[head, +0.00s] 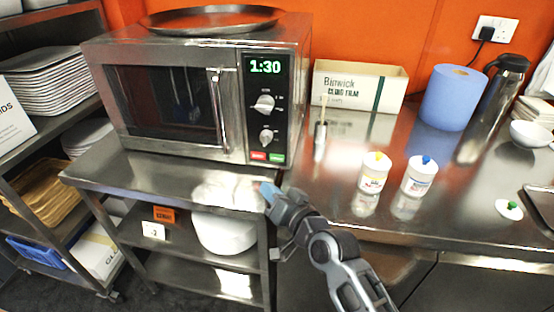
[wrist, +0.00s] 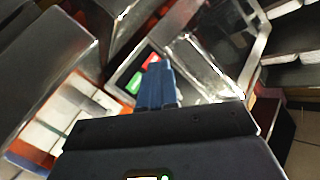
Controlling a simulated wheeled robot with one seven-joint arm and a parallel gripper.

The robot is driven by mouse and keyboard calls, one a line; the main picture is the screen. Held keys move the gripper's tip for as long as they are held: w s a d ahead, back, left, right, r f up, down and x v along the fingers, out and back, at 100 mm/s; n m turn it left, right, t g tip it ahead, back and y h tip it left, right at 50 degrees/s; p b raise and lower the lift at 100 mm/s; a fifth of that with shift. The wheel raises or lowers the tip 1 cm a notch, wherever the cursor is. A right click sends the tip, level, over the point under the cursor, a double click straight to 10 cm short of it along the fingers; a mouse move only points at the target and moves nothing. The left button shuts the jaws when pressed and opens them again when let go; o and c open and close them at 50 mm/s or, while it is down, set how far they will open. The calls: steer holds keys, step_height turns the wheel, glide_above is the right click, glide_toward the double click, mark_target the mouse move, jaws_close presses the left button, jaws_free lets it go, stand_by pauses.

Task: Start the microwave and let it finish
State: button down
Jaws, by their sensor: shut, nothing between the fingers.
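The steel microwave (head: 180,75) stands on a metal shelf unit with its door (head: 165,108) shut. Its display (head: 265,67) reads 1:30 in green. Two knobs (head: 264,102) sit below the display, and a red button (head: 258,155) and a green button (head: 276,158) sit side by side at the panel's bottom. My gripper (head: 266,190) is shut and empty, just below the buttons in the head view. In the wrist view its blue fingers (wrist: 157,82) point toward the panel, with the red button (wrist: 152,60) and green button (wrist: 134,84) just beyond. Contact cannot be told.
A round metal tray (head: 212,19) lies on top of the microwave. To the right, the steel counter holds a cardboard box (head: 358,86), two white bottles (head: 374,173), a blue paper roll (head: 452,97) and a flask (head: 498,95). Shelves with stacked trays (head: 48,82) stand at the left.

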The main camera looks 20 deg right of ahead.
mark_target(277, 158)
steer(key=w+d+b, duration=0.3)
steer(key=w+d, duration=0.1)
steer(key=w, duration=0.2)
steer(key=shift+w+d+b, duration=0.2)
steer(key=shift+d+b, duration=0.1)
steer(key=shift+b, duration=0.1)
stand_by(1.8)
steer(key=shift+w+d+b, duration=0.25)
steer(key=shift+w+b, duration=0.1)
